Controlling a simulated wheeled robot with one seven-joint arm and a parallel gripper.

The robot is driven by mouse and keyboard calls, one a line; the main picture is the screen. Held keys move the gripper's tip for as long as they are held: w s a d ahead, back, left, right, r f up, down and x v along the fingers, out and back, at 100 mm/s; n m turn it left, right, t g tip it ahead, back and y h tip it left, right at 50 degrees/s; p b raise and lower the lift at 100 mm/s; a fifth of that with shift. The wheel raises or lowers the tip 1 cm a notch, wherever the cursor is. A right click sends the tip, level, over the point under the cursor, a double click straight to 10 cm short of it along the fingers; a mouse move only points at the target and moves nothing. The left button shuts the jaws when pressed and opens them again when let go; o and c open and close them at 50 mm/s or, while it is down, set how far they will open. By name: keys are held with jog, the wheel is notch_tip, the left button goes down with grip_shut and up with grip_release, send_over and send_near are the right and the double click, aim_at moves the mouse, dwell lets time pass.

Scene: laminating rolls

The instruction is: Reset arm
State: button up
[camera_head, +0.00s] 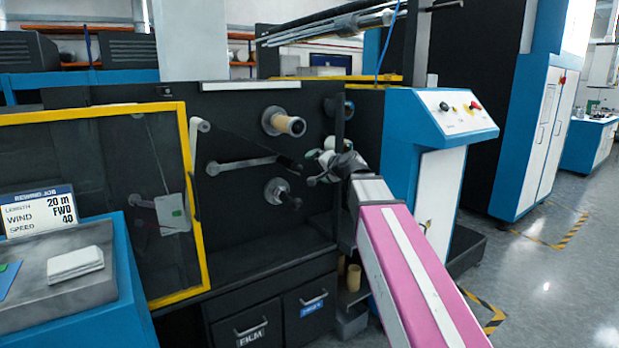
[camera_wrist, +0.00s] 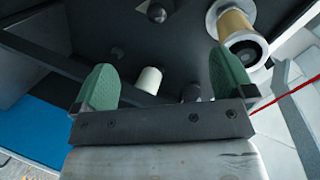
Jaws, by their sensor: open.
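My gripper (camera_wrist: 165,88) shows in the wrist view with its two green fingers wide apart and nothing between them. In the head view my gripper (camera_head: 318,168) is at the end of my pink arm, in front of the right part of the black machine panel (camera_head: 235,118). A spindle with a tan core (camera_head: 290,125) sticks out of the panel, up and left of the gripper. It also seems to show at the top right of the wrist view (camera_wrist: 235,25). A lower spindle (camera_head: 277,191) is bare, left of and below the gripper.
A yellow-framed clear guard (camera_head: 195,200) stands at the left, beside a sign reading "REWIND JOB" (camera_head: 38,210). Drawers (camera_head: 262,330) and tan cores (camera_head: 353,278) are below. A blue and white control console (camera_head: 440,115) stands right of my arm. The floor at the right is clear.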

jog(key=s+d+f+n+g+h, duration=0.1)
jog(key=s+f+g, duration=0.1)
jog(key=f, duration=0.5)
jog(key=s+d+f+n+g+h, duration=0.1)
jog(key=d+f, duration=0.1)
jog(key=f, duration=0.5)
jog(key=s+d+f+n+g+h, duration=0.1)
jog(key=s+d+f+g+h, duration=0.1)
jog(key=s+f, duration=0.4)
jog(key=s+d+f+n+g+h, duration=0.1)
jog(key=s+d+f+g, duration=0.3)
jog(key=f, duration=0.9)
jog(key=s+d+f+n+g+h, duration=0.1)
jog(key=s+d+f+g+h, duration=0.2)
jog(key=s+d+f, duration=0.3)
jog(key=s+f, duration=0.4)
jog(key=shift+s+d+f+h, duration=0.2)
jog(key=shift+d+f+h, duration=0.1)
jog(key=shift+d, duration=0.1)
